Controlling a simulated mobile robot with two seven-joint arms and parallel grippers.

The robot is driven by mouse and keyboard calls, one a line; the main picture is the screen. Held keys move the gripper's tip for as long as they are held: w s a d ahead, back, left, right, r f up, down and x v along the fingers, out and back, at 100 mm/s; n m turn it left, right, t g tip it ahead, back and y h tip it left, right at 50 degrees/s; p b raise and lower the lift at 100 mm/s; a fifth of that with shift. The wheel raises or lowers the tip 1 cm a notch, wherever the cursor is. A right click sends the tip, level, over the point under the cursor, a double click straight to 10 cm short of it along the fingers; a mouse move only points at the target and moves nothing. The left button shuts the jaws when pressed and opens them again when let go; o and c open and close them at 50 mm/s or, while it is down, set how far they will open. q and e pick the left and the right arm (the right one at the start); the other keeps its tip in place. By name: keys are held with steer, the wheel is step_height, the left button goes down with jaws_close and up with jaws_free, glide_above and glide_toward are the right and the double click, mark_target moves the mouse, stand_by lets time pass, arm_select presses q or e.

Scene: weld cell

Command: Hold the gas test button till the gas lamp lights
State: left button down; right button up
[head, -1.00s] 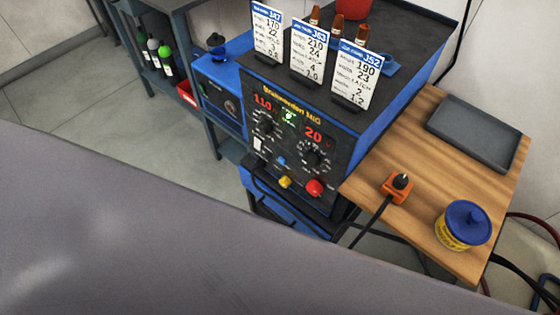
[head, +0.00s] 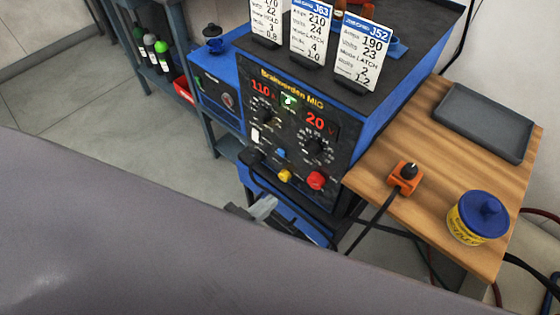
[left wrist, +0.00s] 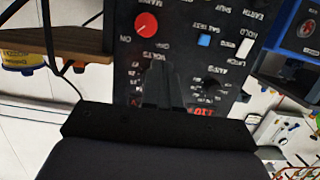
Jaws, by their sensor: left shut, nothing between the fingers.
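The welder (head: 300,125) has a black front panel with red readouts and knobs. My left gripper (head: 265,208) is below and left of the panel's lower edge, shut and empty. In the left wrist view its fingertips (left wrist: 160,70) point at the panel, apart from the button. My right gripper is out of view.
A wooden side table (head: 440,180) right of the welder holds a grey tray (head: 484,120), an orange holder (head: 405,178) and a blue-lidded tub (head: 478,216). Job cards (head: 362,52) stand on the welder. A black cable hangs in front below the panel.

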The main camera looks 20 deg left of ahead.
mark_target(281, 153)
arm_select(q)
steer(key=w+a+f+n+t+y+b, duration=0.4)
steer(key=t+y+b, duration=0.6)
steer(key=b, duration=0.5)
steer(key=a+f+n, duration=0.1)
steer(key=a+n, duration=0.1)
steer(key=a, duration=0.1)
steer(key=shift+a, duration=0.15)
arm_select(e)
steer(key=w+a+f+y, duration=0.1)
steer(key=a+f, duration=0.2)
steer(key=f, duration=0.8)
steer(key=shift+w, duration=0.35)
arm_select(q)
steer(key=shift+w+f, duration=0.1)
steer(key=shift+w, duration=0.1)
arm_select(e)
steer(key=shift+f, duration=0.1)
arm_select(q)
steer(key=w+d+b, duration=0.3)
steer(key=w+b, duration=0.1)
steer(key=w, duration=0.4)
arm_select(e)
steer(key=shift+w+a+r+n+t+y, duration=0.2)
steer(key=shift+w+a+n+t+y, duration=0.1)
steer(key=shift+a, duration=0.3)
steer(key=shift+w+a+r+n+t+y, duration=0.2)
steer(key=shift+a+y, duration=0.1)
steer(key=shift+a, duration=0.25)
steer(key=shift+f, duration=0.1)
